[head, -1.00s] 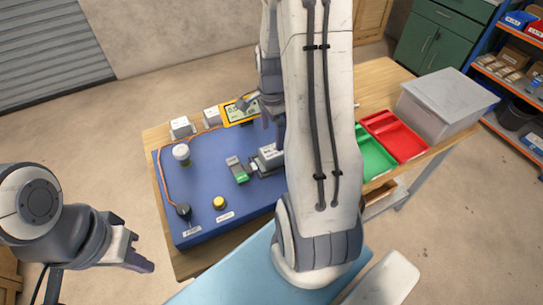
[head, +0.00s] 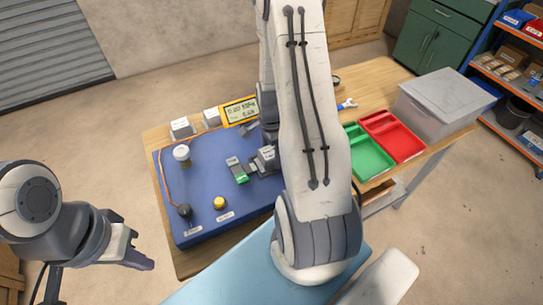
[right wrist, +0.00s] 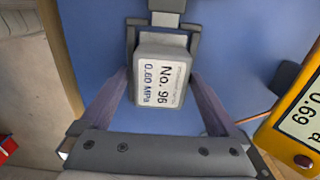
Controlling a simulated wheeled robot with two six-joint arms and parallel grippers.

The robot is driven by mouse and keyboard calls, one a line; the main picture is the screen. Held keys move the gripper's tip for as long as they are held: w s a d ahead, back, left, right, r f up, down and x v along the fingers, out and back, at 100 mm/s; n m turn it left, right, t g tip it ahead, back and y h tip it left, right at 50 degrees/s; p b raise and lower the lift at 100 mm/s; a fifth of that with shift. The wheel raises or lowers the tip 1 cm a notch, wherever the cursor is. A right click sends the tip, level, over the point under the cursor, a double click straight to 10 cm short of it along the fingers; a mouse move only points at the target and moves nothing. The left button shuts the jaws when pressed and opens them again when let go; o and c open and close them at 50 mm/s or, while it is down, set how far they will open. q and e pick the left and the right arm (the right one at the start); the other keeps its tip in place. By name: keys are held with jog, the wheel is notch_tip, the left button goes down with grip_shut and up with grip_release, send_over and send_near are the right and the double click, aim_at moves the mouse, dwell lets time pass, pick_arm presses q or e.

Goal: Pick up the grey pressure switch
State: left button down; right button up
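The grey pressure switch (right wrist: 161,85) fills the middle of the right wrist view, with a white label reading "No. 96" and "0.60 MPa". It sits at a dark grey bracket on the blue board. In the head view it (head: 267,156) is partly hidden by my right arm. My right gripper (right wrist: 161,72) has one finger on each side of the switch, with blue board showing between the fingers and its sides. It looks open; contact at the tips is unclear. My left gripper (head: 137,258) hangs left of the table, away from the switch.
The blue board (head: 206,178) carries a yellow button (head: 219,202), a white cylinder (head: 181,152) and a green-ended block (head: 237,171). A yellow gauge (head: 240,111) stands close to my right gripper. Green (head: 370,160) and red (head: 396,139) trays and a grey box (head: 440,108) are on the right.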

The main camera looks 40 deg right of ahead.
grip_shut()
jog(key=shift+r, duration=0.1)
